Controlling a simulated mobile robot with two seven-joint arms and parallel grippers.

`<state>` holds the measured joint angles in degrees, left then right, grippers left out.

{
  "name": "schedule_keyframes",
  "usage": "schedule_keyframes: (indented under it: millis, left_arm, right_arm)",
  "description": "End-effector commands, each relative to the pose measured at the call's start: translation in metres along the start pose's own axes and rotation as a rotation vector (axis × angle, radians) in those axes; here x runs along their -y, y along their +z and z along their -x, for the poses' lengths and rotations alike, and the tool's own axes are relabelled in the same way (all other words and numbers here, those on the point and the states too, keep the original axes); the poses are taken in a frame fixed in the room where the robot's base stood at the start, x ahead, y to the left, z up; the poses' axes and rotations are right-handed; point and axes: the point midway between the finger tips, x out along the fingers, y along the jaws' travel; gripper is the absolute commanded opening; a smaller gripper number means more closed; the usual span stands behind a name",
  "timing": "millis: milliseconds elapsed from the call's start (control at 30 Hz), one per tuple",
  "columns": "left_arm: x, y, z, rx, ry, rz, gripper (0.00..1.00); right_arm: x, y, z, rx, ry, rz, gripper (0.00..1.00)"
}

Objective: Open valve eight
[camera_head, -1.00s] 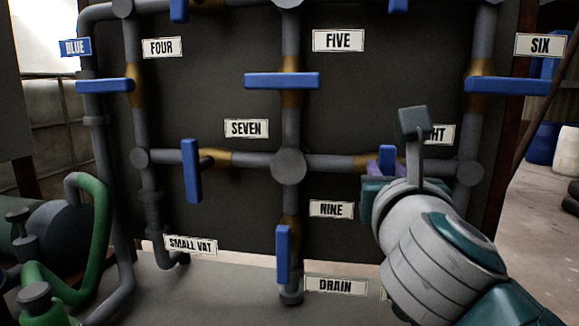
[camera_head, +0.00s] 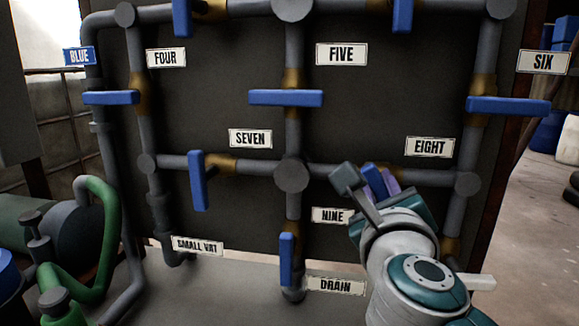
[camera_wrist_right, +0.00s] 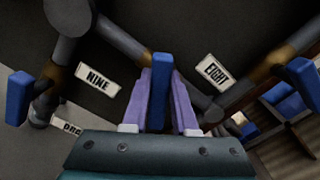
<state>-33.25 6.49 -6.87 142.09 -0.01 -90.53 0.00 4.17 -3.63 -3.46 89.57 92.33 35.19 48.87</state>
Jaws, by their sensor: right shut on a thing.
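Valve eight's blue handle (camera_head: 374,182) sits on the horizontal pipe below the EIGHT label (camera_head: 430,147). It leans, with its upper end to the left. My right gripper (camera_head: 384,183) is at this handle and hides its lower part and the valve body. In the right wrist view the blue handle (camera_wrist_right: 160,92) stands between the purple fingers of my right gripper (camera_wrist_right: 160,105), which are shut on it. The EIGHT label (camera_wrist_right: 212,72) also shows there, right of the handle. My left gripper is not in view.
Valve seven's handle (camera_head: 198,181) hangs near-vertical, as does the handle (camera_head: 286,259) near NINE and DRAIN. Handles near FOUR (camera_head: 111,97), FIVE (camera_head: 286,98) and SIX (camera_head: 508,105) lie across their vertical pipes. A green pipe (camera_head: 103,240) stands at left.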

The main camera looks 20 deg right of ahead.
Motion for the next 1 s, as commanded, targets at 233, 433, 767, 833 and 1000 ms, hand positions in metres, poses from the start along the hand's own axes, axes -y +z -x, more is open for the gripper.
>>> schedule_keyframes:
  millis: [233, 433, 767, 833, 1000]
  left_arm:
    - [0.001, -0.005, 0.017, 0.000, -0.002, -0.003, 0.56]
    - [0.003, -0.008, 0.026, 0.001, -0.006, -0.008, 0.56]
    - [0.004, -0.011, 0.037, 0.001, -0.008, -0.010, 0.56]
    - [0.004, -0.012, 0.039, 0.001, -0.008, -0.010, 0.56]
    - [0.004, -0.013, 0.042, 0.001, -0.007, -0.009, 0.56]
  right_arm:
    - [-0.003, 0.002, 0.000, -0.001, 0.002, 0.236, 0.00]
    - [-0.005, 0.001, 0.000, -0.001, 0.002, 0.425, 0.00]
    - [-0.009, -0.003, 0.000, -0.001, 0.001, 0.720, 0.00]
    - [-0.010, -0.003, 0.000, 0.000, 0.001, 0.771, 0.00]
    - [-0.011, -0.004, 0.000, 0.000, 0.000, 0.874, 0.00]
